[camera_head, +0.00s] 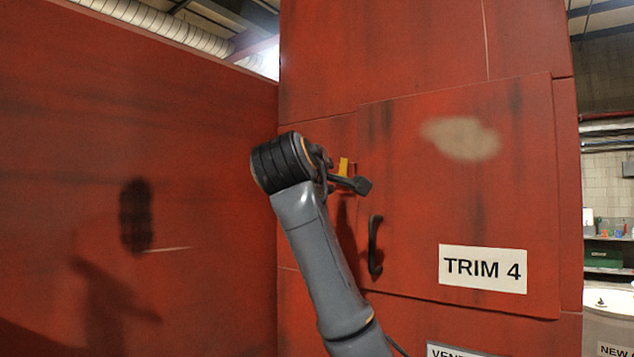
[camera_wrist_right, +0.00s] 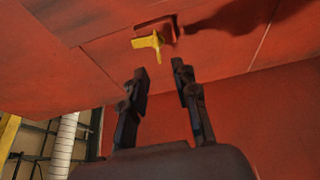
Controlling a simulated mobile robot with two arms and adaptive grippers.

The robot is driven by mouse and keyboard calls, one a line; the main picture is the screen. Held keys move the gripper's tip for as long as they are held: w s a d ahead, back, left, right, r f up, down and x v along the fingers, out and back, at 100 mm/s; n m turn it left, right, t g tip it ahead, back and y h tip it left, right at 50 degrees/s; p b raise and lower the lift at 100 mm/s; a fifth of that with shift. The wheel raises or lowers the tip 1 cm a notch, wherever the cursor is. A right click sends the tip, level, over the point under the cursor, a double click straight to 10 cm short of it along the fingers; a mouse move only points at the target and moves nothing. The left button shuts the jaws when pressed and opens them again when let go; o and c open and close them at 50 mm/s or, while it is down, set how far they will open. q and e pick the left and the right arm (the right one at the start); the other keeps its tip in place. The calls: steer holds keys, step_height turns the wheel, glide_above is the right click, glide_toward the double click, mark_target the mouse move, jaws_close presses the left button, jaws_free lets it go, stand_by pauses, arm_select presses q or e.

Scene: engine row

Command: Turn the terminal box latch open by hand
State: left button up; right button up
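The yellow latch (camera_head: 343,167) sits at the left edge of the red terminal box door (camera_head: 455,195), partly hidden behind my right gripper. In the right wrist view the latch (camera_wrist_right: 150,42) shows as a yellow handle with a short stem on a red mount (camera_wrist_right: 153,28). My right gripper (camera_wrist_right: 159,70) is open and empty, with its two dark fingers apart. The latch lies just beyond the fingertips, apart from them in that picture. In the head view the right gripper (camera_head: 358,184) is beside the latch. My left gripper is not in view.
A black handle (camera_head: 375,245) is on the door below the latch. A "TRIM 4" label (camera_head: 482,269) is at the door's lower right. A large red wall (camera_head: 130,180) stands on the left. Shelves and a white bin (camera_head: 608,310) are at the far right.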

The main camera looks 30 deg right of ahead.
steer(key=b+v, duration=0.2)
steer(key=v, duration=0.4)
stand_by(0.4)
steer(key=shift+f+b, duration=0.1)
steer(key=shift+b, duration=0.25)
steer(key=v, duration=1.2)
